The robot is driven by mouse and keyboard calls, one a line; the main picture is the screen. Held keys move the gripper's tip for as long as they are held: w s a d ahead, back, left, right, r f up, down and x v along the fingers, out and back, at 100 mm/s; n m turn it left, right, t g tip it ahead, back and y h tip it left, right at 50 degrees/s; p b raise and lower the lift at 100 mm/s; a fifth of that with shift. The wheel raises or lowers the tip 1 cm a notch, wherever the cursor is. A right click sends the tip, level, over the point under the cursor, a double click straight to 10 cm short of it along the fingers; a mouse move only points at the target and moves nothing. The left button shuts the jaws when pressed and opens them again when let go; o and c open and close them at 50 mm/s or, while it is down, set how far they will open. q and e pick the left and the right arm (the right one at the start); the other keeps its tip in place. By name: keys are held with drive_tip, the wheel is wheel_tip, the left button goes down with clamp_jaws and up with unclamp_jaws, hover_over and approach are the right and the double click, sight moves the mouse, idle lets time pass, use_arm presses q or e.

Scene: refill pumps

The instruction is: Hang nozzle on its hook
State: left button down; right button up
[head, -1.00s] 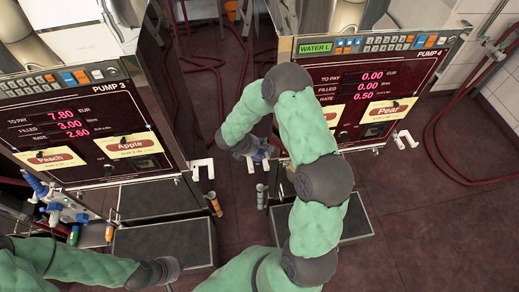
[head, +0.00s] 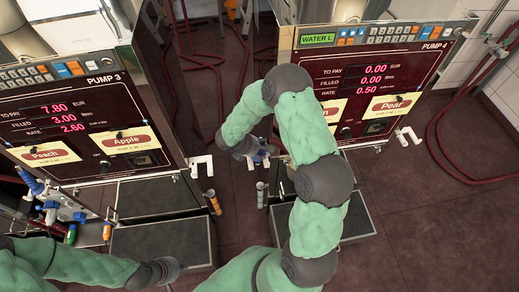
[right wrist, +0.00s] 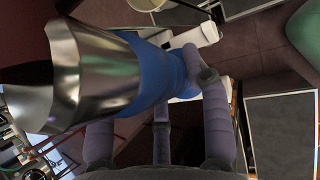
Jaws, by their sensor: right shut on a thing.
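In the right wrist view a blue nozzle (right wrist: 155,75) with a wide shiny metal part lies between the grey fingers of my right gripper (right wrist: 160,125), which is shut on it. A white hook (right wrist: 192,40) shows just behind the nozzle; I cannot tell whether they touch. White hooks stick out at the right side of pump 3 (head: 201,166) and of pump 4 (head: 408,137). My left gripper (head: 172,269) is low at the left, its jaw opening unclear.
Pump 3 (head: 75,100) stands left, pump 4 (head: 400,75) right. Blue and other nozzles (head: 52,205) hang at the left edge. Orange and grey tubes (head: 213,202) stand between the pumps. Red hoses (head: 440,145) lie on the floor. Dark floor is clear at lower right.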

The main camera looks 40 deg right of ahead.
drive_tip(key=shift+f+b, duration=0.95)
drive_tip(key=shift+f, duration=0.1)
drive_tip(key=o, duration=1.4)
drive_tip(key=shift+r, duration=0.1)
drive_tip(key=v, duration=1.2)
drive_tip(key=shift+s, duration=0.1)
drive_tip(key=s+a+f+m+y, duration=0.3)
drive_tip(key=s+a+f+m, duration=0.2)
drive_tip(key=a+f, duration=0.2)
drive_tip(key=s+a+f+m+y, duration=0.4)
drive_tip(key=s+a+f+m, duration=0.1)
drive_tip(key=s+a+f, duration=0.1)
drive_tip(key=s+a+f+m+y+b, duration=0.1)
drive_tip(key=s+a+f+m+y, duration=0.3)
drive_tip(key=a+f, duration=0.4)
drive_tip(key=shift+s+a+f+m+t, duration=0.15)
drive_tip(key=shift+s+f+m+t, duration=0.25)
drive_tip(key=shift+s+m, duration=0.3)
